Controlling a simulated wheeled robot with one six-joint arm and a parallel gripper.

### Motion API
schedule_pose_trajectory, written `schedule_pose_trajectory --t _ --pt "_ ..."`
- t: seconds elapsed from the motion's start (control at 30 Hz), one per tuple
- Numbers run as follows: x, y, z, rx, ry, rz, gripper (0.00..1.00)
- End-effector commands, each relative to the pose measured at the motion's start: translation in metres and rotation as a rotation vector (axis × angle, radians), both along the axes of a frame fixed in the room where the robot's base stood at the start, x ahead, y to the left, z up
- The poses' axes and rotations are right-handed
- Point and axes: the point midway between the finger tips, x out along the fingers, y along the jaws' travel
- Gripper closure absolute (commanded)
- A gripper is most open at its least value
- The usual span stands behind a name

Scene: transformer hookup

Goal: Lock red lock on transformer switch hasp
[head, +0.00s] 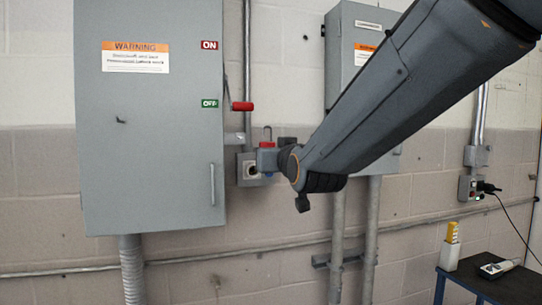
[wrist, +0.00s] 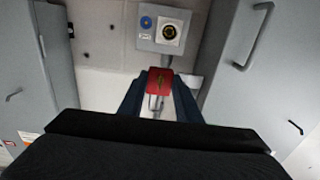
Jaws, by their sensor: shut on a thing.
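My gripper (head: 268,160) is shut on the red lock (wrist: 159,81), whose red body sits between the two fingers in the wrist view. In the head view the lock (head: 267,145) shows a grey shackle pointing up. The switch box (head: 150,180) is the large grey cabinet at the left, with ON and OFF labels and a red-ended handle (head: 242,106) beside the OFF label. The lock is below and to the right of this handle, apart from it in the picture. I cannot make out the hasp clearly.
A grey outlet box (wrist: 163,28) is on the wall past the lock. A second grey cabinet (head: 345,60) stands to the right, partly behind my arm. A dark table (head: 510,286) with a yellow-and-white item (head: 451,247) and a handheld device (head: 499,268) is at lower right.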

Motion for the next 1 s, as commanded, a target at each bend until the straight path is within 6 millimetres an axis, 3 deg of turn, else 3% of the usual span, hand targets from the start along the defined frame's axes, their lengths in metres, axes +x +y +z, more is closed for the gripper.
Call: schedule_pose_trajectory --t 1.0 --pt "0.054 0.015 -0.001 0.000 0.000 0.000 0.96"
